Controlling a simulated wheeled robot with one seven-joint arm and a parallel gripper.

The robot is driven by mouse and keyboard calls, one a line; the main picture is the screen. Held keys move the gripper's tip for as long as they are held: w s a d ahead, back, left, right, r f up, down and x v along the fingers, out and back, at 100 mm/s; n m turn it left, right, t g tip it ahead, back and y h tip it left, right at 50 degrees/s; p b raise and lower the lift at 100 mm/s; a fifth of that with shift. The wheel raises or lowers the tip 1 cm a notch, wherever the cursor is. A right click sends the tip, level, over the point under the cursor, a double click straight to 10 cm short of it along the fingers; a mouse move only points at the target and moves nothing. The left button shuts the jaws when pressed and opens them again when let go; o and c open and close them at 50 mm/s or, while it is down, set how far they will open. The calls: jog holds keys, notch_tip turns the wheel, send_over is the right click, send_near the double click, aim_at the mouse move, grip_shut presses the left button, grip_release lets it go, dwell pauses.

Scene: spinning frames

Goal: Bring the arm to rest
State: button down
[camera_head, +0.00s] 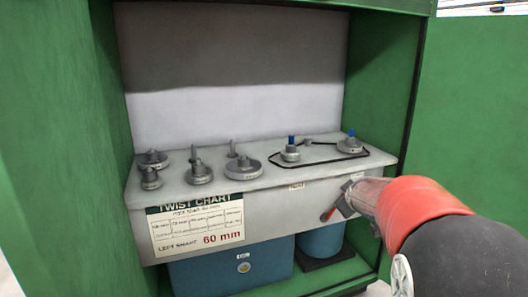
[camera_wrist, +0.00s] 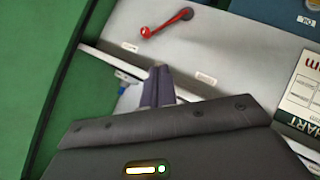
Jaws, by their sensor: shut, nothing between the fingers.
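My gripper (camera_wrist: 157,84) shows in the wrist view with its two dark fingers together and nothing between them. It is in front of the pale machine panel (camera_wrist: 225,50), near the panel's edge; I cannot tell whether it touches anything. In the head view my arm (camera_head: 425,210) reaches in from the lower right, in front of the cabinet's right side. The fingers cannot be made out there.
A green cabinet (camera_head: 60,130) holds a grey shelf (camera_head: 225,196) with several gears and pulleys and a black belt (camera_head: 325,162). A red lever (camera_head: 328,214) and a twist chart (camera_head: 195,225) are on its front. Blue containers (camera_head: 235,268) stand below.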

jog(key=s+a+m+g+y, duration=0.1)
jog(key=s+a+m+g, duration=0.1)
jog(key=s, duration=1)
jog(key=s+a+f+m+g+p, duration=0.1)
jog(key=s+a, duration=0.4)
jog(key=s, duration=0.7)
jog(key=s+a+f+m+g+y+p, duration=0.1)
jog(key=s+a+m+g, duration=0.1)
jog(key=s, duration=1)
jog(key=shift+a+m+g+y, duration=0.3)
jog(key=shift+a+m+g, duration=0.15)
jog(key=shift+a, duration=0.5)
jog(key=c, duration=2.1)
grip_release()
jog(key=shift+r, duration=0.1)
